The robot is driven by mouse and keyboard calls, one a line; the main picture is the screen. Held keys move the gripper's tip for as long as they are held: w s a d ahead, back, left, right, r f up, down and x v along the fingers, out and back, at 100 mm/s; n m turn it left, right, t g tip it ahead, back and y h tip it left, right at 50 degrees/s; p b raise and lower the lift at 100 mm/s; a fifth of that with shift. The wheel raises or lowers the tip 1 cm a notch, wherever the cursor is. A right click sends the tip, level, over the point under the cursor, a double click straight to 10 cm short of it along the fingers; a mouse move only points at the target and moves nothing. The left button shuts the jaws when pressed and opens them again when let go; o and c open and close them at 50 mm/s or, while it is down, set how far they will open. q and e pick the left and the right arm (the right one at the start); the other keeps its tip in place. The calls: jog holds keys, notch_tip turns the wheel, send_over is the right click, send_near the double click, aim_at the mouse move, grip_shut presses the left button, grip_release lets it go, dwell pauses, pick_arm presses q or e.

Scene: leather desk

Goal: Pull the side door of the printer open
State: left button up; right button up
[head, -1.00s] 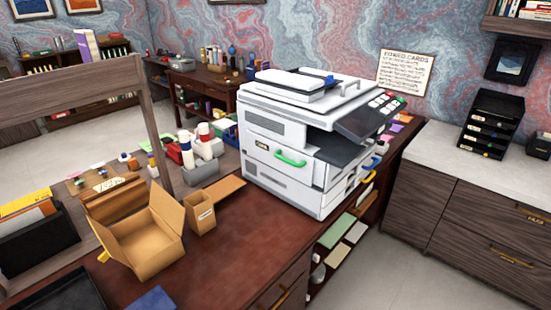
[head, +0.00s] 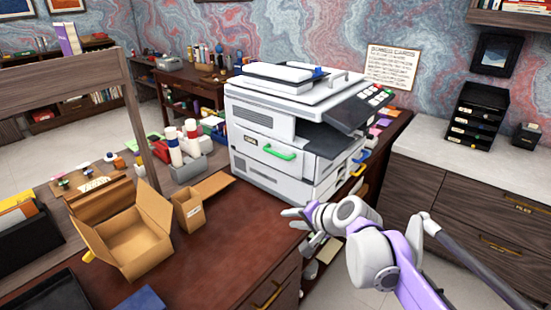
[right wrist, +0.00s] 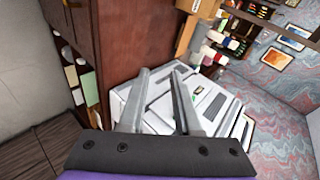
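The white printer (head: 290,110) stands on the leather-topped desk (head: 215,240). A door panel with a green handle (head: 279,153) is on its side facing me and looks shut. A blue handle (head: 361,157) and a yellow handle (head: 357,170) are on its right side, low down. My right gripper (head: 287,217) is in front of the printer, below the green handle and apart from it. Its fingers are spread and empty. In the right wrist view, the printer (right wrist: 218,108) lies beyond the open fingers (right wrist: 160,76). My left gripper is not in view.
An open cardboard box (head: 135,240) and a smaller carton (head: 188,209) stand on the desk left of the printer. The desk top before the printer is clear.

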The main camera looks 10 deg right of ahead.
jog(key=w+r+m+t+y+b, duration=0.1)
jog(key=w+m, duration=0.2)
jog(key=w, duration=0.5)
jog(key=w+r+m+t, duration=0.1)
jog(key=w+m+t, duration=0.15)
jog(key=w, duration=0.45)
jog(key=m+t+b, duration=0.1)
jog(key=m+t, duration=0.1)
jog(key=m, duration=0.4)
send_near(278, 155)
jog(key=w, duration=0.1)
jog(key=shift+n, duration=0.25)
jog(key=p+x, duration=0.1)
jog(key=x, duration=0.7)
jog(key=shift+w+a+f, duration=0.1)
jog(key=shift+w+a, duration=0.1)
jog(key=shift+a, duration=0.05)
jog(key=shift+w+a+f+p, duration=0.1)
jog(key=shift+w+a+p, duration=0.15)
jog(key=shift+w+p, duration=0.45)
jog(key=shift+w+a+f+p, duration=0.2)
jog(key=shift+w+p, duration=0.1)
jog(key=shift+w, duration=0.05)
jog(key=shift+c, duration=0.3)
grip_shut()
